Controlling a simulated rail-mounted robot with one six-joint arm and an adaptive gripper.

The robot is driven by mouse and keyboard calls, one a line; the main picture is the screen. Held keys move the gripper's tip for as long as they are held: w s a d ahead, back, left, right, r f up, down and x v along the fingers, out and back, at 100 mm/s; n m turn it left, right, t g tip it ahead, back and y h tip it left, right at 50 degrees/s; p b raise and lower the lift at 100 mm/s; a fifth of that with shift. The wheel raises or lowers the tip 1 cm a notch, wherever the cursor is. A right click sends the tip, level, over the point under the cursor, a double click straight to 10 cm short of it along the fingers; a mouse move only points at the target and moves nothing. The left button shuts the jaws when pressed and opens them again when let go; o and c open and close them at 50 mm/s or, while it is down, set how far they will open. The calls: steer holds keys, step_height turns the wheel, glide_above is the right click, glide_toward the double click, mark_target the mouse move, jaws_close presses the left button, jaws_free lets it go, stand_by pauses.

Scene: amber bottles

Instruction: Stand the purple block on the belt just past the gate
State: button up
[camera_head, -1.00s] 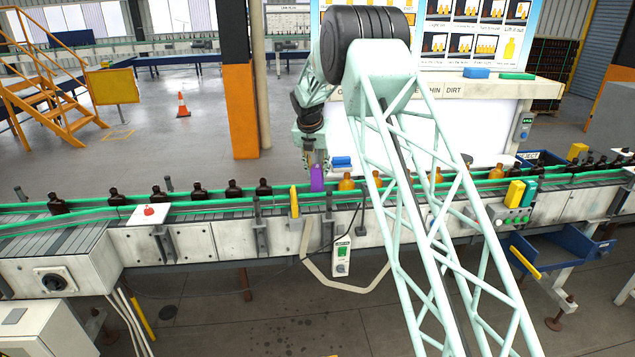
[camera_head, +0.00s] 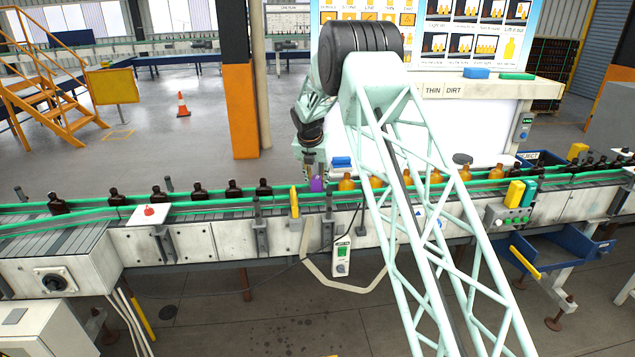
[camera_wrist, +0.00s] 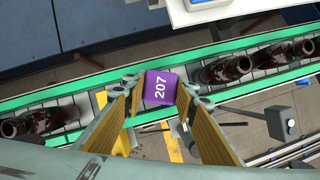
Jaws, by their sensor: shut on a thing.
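The purple block (camera_head: 317,184), marked 207 on its top in the wrist view (camera_wrist: 160,88), is between the fingers of my gripper (camera_head: 314,170). My gripper is shut on it, with a fingertip at each side in the wrist view. The block looks upright over the belt (camera_wrist: 75,112), between the green rails. I cannot tell whether its base touches the belt. The yellow gate (camera_head: 294,201) stands just left of the block in the head view.
Dark bottles (camera_head: 233,189) stand on the belt left of the gate. An amber bottle (camera_head: 346,182) stands close right of the block, with several more beyond. A control box (camera_head: 342,257) hangs below the conveyor front.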

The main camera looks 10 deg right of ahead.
steer(key=o, duration=0.9)
steer(key=shift+f, duration=0.1)
steer(key=shift+v, duration=6.1)
